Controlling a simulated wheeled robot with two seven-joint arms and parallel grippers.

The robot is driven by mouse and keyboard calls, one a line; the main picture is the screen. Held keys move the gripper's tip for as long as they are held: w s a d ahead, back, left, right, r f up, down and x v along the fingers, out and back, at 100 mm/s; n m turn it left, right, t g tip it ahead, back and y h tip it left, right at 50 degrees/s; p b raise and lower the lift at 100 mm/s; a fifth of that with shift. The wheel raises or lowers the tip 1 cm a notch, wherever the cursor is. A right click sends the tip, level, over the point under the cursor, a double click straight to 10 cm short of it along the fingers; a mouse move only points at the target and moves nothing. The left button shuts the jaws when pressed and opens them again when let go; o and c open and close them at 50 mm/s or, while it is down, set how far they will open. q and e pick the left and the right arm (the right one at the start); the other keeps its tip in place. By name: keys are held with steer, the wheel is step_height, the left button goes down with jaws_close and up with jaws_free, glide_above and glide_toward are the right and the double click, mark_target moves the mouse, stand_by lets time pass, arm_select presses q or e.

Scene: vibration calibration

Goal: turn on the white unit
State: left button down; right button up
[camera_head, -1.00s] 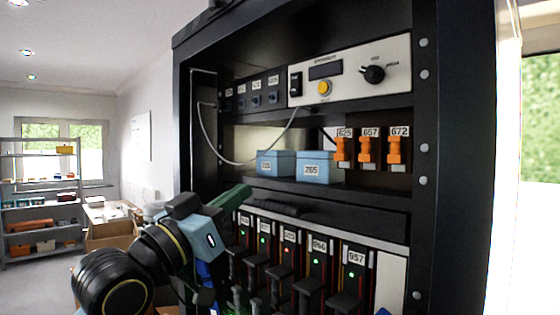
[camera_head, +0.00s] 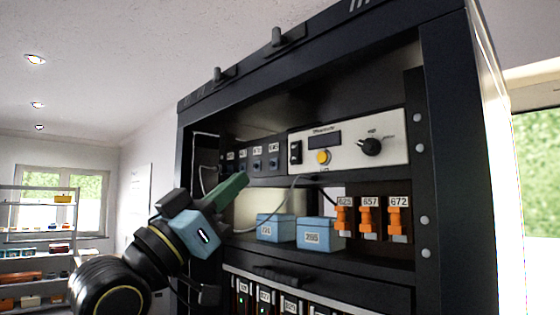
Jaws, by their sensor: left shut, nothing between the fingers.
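The white unit (camera_head: 349,145) sits in the upper part of the black rack. Its front has a dark display, a black rocker switch (camera_head: 295,152), a yellow button (camera_head: 323,157) and a black knob (camera_head: 370,147). The display looks dark. My left gripper (camera_head: 240,184) is shut and empty, with its green fingers pointing up and right. In the picture it is left of and below the white unit, apart from the switch, over the rack's left opening. My right gripper is not in view.
Two blue boxes (camera_head: 270,228) (camera_head: 315,234) stand on the shelf below the unit, beside several orange switches (camera_head: 369,222). A grey cable (camera_head: 292,195) hangs in front of them. The black rack (camera_head: 445,170) frames everything. Labelled modules (camera_head: 264,297) are below.

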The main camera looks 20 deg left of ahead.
mark_target(294, 153)
arm_select(q)
steer(key=w+d+r+p, duration=0.1)
steer(key=w, duration=0.1)
steer(key=w+d+r+p, duration=0.1)
steer(key=w+d, duration=0.1)
steer(key=w, duration=0.1)
steer(key=w+d+r+p, duration=0.2)
steer(key=w, duration=0.1)
steer(key=shift+w, duration=0.25)
